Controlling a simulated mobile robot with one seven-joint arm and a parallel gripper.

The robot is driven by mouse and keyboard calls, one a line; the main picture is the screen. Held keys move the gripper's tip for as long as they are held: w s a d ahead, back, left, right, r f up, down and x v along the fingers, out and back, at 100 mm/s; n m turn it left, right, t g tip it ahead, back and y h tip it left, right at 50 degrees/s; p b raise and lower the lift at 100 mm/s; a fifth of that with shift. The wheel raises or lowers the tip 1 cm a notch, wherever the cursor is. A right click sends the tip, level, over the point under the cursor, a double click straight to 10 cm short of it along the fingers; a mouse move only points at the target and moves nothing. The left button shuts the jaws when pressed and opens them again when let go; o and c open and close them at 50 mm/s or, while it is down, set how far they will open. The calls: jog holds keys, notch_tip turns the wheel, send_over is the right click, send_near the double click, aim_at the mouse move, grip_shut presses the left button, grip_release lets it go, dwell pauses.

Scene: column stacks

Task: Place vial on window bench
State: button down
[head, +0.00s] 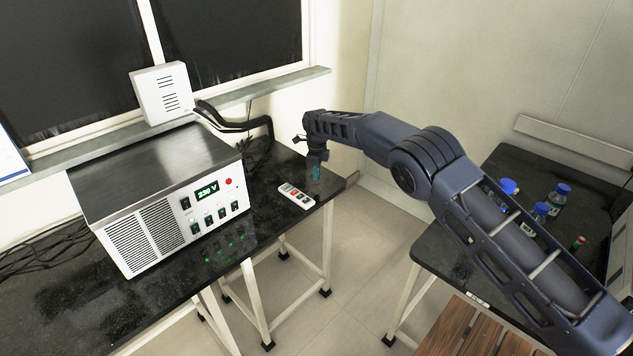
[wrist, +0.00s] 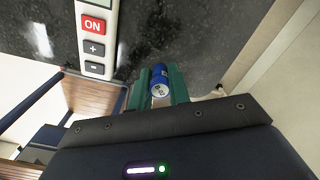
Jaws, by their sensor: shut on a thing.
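The vial (wrist: 160,80) shows in the wrist view as a small blue cylinder with a pale printed end. My gripper (wrist: 160,93) is shut on it, with one green finger on each side. In the head view my gripper (head: 316,172) is over the right end of the window bench (head: 262,183), a black speckled top under the window. The vial is hardly visible there, and I cannot tell whether it touches the bench.
A white remote (head: 296,196) lies on the bench close to my gripper. A metal power supply (head: 160,190) stands left, with black cables (head: 258,150) behind it. A second dark bench (head: 520,170) at right holds several blue-capped bottles (head: 557,200). Floor separates the benches.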

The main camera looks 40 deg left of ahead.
aim_at(317, 188)
jog(key=shift+f, duration=2.2)
jog(key=shift+f, duration=0.1)
jog(key=c, duration=1.3)
grip_release()
notch_tip(317, 188, up, 12)
jog(key=shift+r, duration=0.1)
